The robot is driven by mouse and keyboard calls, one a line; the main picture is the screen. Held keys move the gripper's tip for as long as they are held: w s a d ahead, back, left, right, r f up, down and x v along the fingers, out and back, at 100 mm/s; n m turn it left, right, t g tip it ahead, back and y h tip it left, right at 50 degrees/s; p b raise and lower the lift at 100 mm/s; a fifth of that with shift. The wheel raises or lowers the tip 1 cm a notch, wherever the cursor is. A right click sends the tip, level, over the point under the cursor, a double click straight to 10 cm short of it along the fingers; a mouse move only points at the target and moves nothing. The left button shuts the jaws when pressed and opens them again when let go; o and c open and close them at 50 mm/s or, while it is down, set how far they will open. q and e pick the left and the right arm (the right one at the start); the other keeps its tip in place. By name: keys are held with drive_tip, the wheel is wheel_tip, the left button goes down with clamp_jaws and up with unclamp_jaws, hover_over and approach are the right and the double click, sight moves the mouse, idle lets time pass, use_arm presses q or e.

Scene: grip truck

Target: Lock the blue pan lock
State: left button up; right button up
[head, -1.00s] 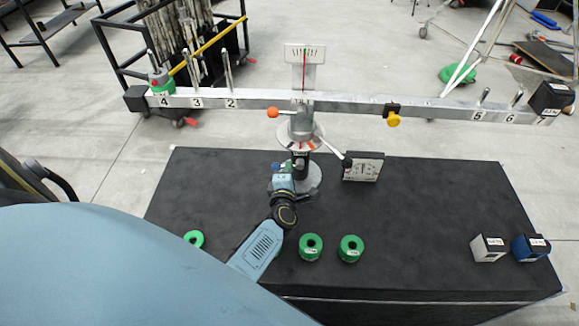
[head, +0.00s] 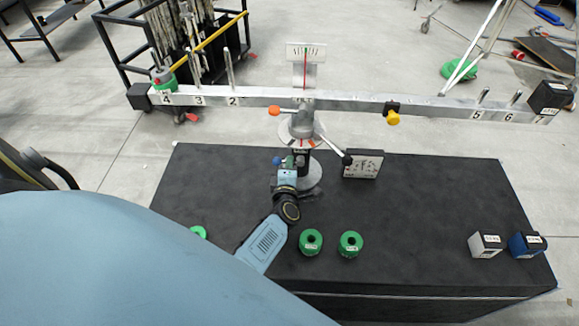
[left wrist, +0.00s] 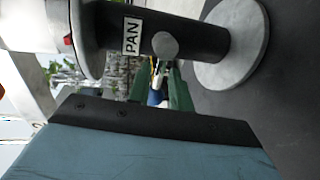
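The blue pan lock (head: 276,161) is a small round knob at the left of the dark column below the beam. The column (left wrist: 195,38) carries a "PAN" label in the left wrist view and stands on a round grey base (head: 309,177). My left gripper (head: 294,161) is at the column, just right of the blue knob in the head view. Its green fingers (left wrist: 160,90) are apart in the left wrist view, with something blue showing between them. I cannot tell whether they touch the knob. A grey round end partly hides the fingertips. My right gripper is not in view.
The long beam (head: 350,105) spans above the black table (head: 400,210). An orange knob (head: 274,111) and a lever handle (head: 333,147) stick out near the column. A dial box (head: 362,164), green weights (head: 311,242) and two blocks (head: 485,244) stand on the table.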

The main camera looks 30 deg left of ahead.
use_arm(q)
drive_tip(key=shift+o, duration=1)
drive_tip(key=p+v, duration=0.2)
drive_tip(key=v, duration=1.1)
drive_tip(key=shift+s+d, duration=0.1)
drive_tip(key=shift+s, duration=0.1)
